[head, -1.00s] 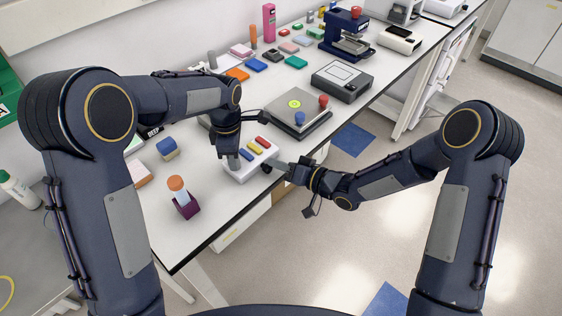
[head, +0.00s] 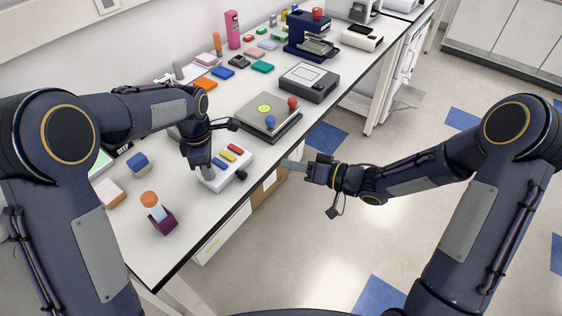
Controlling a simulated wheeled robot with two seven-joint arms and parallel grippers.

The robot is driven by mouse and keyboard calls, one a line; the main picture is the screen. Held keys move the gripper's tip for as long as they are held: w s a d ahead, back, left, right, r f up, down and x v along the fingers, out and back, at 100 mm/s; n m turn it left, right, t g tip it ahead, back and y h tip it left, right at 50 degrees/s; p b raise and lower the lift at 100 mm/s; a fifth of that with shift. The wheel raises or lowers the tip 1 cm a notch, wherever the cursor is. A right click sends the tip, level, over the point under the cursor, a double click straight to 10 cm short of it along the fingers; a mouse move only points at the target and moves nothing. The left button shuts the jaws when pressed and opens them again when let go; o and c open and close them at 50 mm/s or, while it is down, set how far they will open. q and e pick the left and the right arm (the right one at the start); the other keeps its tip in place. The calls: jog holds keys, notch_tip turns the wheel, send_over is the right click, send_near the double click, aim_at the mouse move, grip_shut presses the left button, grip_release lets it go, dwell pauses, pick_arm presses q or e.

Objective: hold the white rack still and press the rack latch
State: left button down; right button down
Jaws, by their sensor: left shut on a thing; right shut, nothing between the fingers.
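The white rack (head: 221,184) sits near the front edge of the bench and carries blue, yellow and red bars on top. A dark knob (head: 241,175), which looks like the rack latch, sticks out at its right front end. My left gripper (head: 207,173) points down at the rack's left end and is shut on the rack; its fingertips are partly hard to make out. My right gripper (head: 284,163) is shut and empty, off to the right of the knob and apart from it, beyond the bench edge.
A grey device (head: 252,126) with blue and red knobs stands just behind the rack. A purple holder (head: 163,222) with an orange-capped tube stands at the front left. A blue-topped block (head: 138,162) is further left. The floor right of the bench is open.

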dwell(0.3)
pick_arm(q)
jog(key=c, duration=1)
grip_release()
jog(key=shift+c, duration=0.2)
